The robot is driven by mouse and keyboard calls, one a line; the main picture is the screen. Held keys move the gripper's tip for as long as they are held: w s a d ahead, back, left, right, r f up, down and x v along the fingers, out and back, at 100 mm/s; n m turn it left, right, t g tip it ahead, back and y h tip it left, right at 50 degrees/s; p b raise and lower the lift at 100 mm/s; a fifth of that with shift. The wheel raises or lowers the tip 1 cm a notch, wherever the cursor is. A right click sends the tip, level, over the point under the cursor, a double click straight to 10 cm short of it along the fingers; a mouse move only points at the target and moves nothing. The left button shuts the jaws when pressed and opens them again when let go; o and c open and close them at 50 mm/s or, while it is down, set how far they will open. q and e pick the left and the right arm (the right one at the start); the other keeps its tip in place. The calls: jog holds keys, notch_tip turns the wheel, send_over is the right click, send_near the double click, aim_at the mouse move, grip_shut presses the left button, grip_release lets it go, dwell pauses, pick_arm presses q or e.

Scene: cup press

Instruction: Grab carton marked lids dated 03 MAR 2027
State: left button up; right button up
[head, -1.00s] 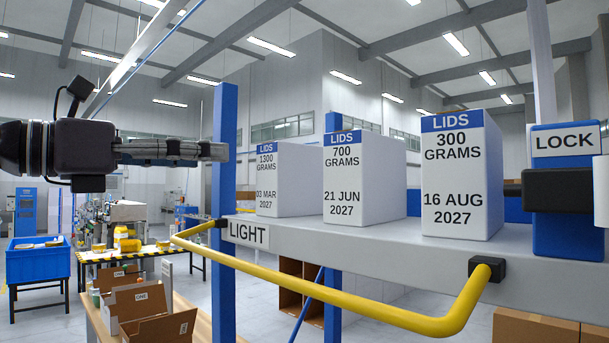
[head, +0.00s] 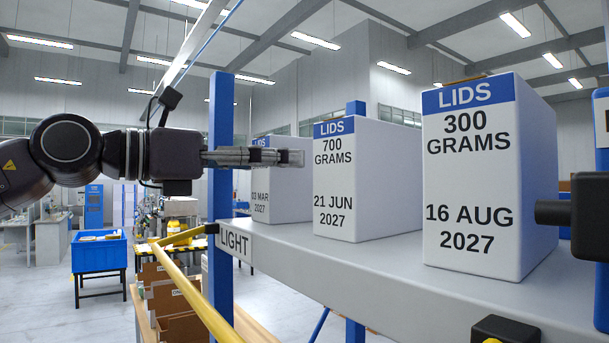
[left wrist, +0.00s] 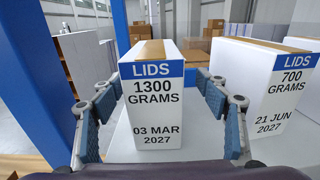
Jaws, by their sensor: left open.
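The carton marked LIDS, 1300 GRAMS, 03 MAR 2027 (left wrist: 155,108) stands upright on the grey shelf, centred in the left wrist view. In the head view this carton (head: 287,196) is the farthest of three, its upper label partly hidden by my gripper. My left gripper (head: 298,157) reaches in from the left at the height of the carton's upper part. In the left wrist view the gripper (left wrist: 155,90) is open, one finger on each side of the carton's face. No finger clearly touches it; how far they reach along its sides is unclear. My right gripper is not in view.
The 700 GRAMS, 21 JUN 2027 carton (head: 370,190) stands close to the right of the target; the 300 GRAMS, 16 AUG 2027 carton (head: 480,180) is nearest. A blue post (head: 221,150) stands at the shelf's left end. A yellow rail (head: 195,290) runs before the shelf (head: 390,262).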

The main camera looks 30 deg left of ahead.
pick_arm(q)
jog(key=shift+w+d+r+p, duration=0.2)
jog(key=shift+w+p, duration=0.2)
jog(key=shift+w, duration=0.15)
jog(key=p+x, duration=0.3)
jog(key=x, duration=0.1)
jog(key=shift+w+a, duration=0.2)
jog(key=shift+a, duration=0.1)
jog(key=shift+w+d, duration=0.2)
jog(key=shift+w, duration=0.15)
jog(key=shift+c, duration=0.2)
grip_shut()
jog(key=shift+a+r, duration=0.15)
jog(key=shift+r, duration=0.1)
